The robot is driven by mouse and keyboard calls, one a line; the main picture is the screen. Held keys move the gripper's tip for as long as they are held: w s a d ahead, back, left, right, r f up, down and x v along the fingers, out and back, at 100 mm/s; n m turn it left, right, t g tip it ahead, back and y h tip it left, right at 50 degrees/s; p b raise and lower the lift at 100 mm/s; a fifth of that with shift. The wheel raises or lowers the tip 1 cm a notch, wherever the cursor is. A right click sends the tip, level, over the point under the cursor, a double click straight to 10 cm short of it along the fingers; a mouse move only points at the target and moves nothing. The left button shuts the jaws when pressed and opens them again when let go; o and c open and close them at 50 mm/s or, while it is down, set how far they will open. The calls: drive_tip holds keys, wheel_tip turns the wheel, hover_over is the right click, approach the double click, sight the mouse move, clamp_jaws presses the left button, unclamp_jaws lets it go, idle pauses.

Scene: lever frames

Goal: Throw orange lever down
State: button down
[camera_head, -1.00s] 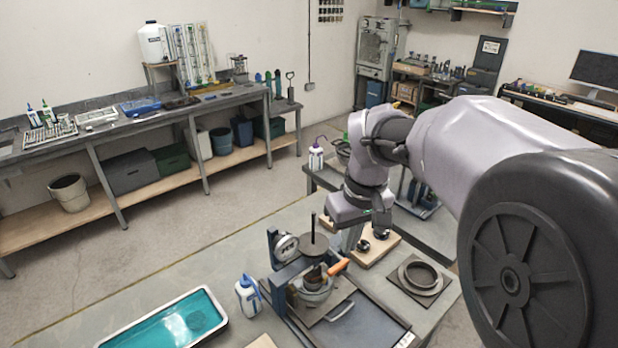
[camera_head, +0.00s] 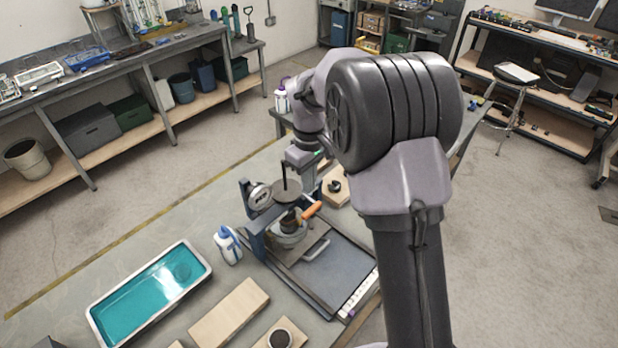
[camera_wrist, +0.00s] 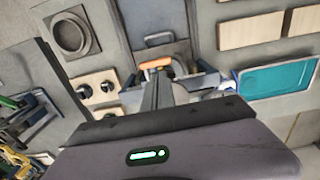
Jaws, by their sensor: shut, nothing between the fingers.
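The orange lever (camera_head: 312,209) is a short orange handle on the small press-like device (camera_head: 284,222) on the workbench. In the head view it slants up to the right, beside a round bowl-shaped part. It also shows in the wrist view (camera_wrist: 156,62), lying nearly crosswise just beyond my fingertips. My gripper (camera_wrist: 157,80) is shut and empty, with its narrow fingers pointing toward the lever. I cannot tell whether they touch it. In the head view my wrist is behind the device, and my fingertips are hidden.
A teal-filled tray (camera_head: 152,290), a blue-and-white bottle (camera_head: 228,245) and a wooden block (camera_head: 229,313) stand left of the device. A flat dark plate (camera_head: 335,268) with a metal handle lies in front. In the wrist view, a ring-shaped part (camera_wrist: 70,35) lies to the left.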

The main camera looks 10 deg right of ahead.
sight(309, 210)
wheel_tip(309, 210, down, 8)
drive_tip(key=shift+f+b, duration=0.2)
drive_tip(key=shift+b, duration=0.5)
